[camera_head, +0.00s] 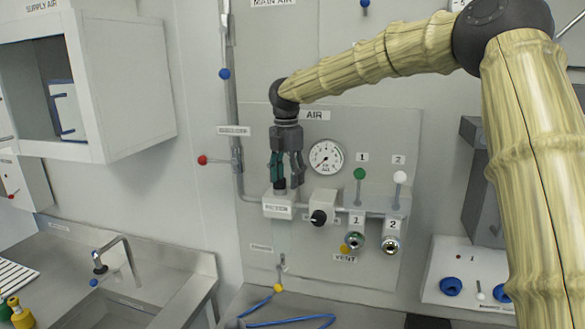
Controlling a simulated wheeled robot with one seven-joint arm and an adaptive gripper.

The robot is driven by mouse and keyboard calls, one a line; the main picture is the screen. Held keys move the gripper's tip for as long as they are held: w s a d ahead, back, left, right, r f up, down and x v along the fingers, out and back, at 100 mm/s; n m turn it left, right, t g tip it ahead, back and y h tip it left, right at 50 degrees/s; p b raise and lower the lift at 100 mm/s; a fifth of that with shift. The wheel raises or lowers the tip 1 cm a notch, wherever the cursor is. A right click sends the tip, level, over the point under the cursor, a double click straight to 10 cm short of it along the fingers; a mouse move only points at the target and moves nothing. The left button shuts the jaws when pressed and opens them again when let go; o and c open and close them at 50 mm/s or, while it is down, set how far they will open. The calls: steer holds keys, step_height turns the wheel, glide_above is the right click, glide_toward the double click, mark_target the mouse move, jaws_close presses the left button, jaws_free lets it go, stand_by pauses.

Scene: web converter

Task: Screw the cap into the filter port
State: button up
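My gripper (286,172) points down in front of the wall panel. Its two fingers, one teal and one dark, stand apart with nothing visible between them. Just below the fingertips is a small dark round piece (280,187), which looks like the cap, at the top of the white filter block (278,206). The filter port itself is hidden under this piece. I cannot tell whether the piece is threaded in or only resting there, nor whether a fingertip touches it.
A pressure gauge (326,157) is right of my gripper, and a white block with a black knob (319,217) is right of the filter. Green (359,174) and white (400,177) ball levers stand farther right. A red-ended lever (203,160) is left. A sink (118,305) lies lower left.

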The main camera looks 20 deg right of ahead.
steer(key=shift+w+d+f+n, duration=0.1)
steer(key=shift+w+f+n, duration=0.1)
steer(key=shift+n, duration=0.2)
steer(key=shift+s+a+f, duration=0.1)
steer(key=shift+s+a, duration=0.1)
steer(key=shift+s, duration=0.1)
steer(key=shift+w+a+f+n, duration=0.3)
steer(key=shift+w+a+f, duration=0.15)
steer(key=shift+w, duration=0.1)
steer(key=n, duration=0.1)
steer(key=d+n, duration=0.1)
steer(key=shift+s+d+r+n, duration=0.2)
steer(key=shift+s+n, duration=0.1)
steer(key=shift+s, duration=0.1)
steer(key=shift+n, duration=0.4)
steer(key=shift+w+a+n, duration=0.1)
steer(key=shift+w+n, duration=0.15)
steer(key=shift+n, duration=0.15)
jaws_close()
